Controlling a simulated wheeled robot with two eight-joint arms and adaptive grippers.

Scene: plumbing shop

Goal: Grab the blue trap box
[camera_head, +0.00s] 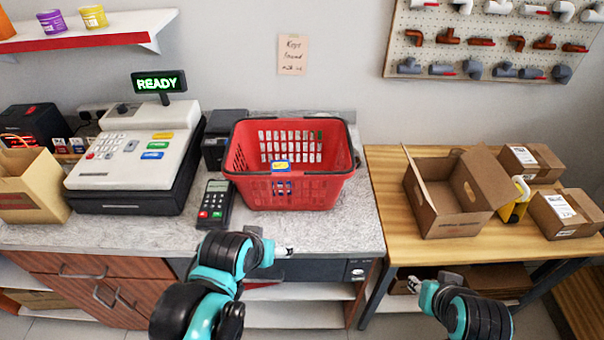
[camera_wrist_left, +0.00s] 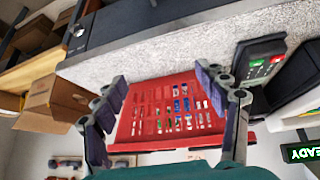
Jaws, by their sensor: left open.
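A small blue box with a yellow mark (camera_head: 282,167) shows inside the red shopping basket (camera_head: 240,190), near its front wall. Blue also shows through the slots below it; the rest is hidden by the wall. I take this to be the blue trap box. In the left wrist view, blue patches show through the slots of the basket (camera_wrist_left: 150,145). My left gripper (camera_wrist_left: 162,80) is open and empty, its fingers spread in front of the basket. In the head view it is low, before the counter's front edge (camera_head: 285,250). My right gripper (camera_head: 413,284) is low before the wooden table; its jaws are too small to judge.
The basket stands on the grey counter (camera_head: 120,232), with a card terminal (camera_head: 216,203) and cash register (camera_head: 140,155) to its left. An open carton (camera_head: 455,215), a yellow item (camera_head: 515,205) and closed cartons (camera_head: 565,212) are on the wooden table (camera_head: 390,180) at right.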

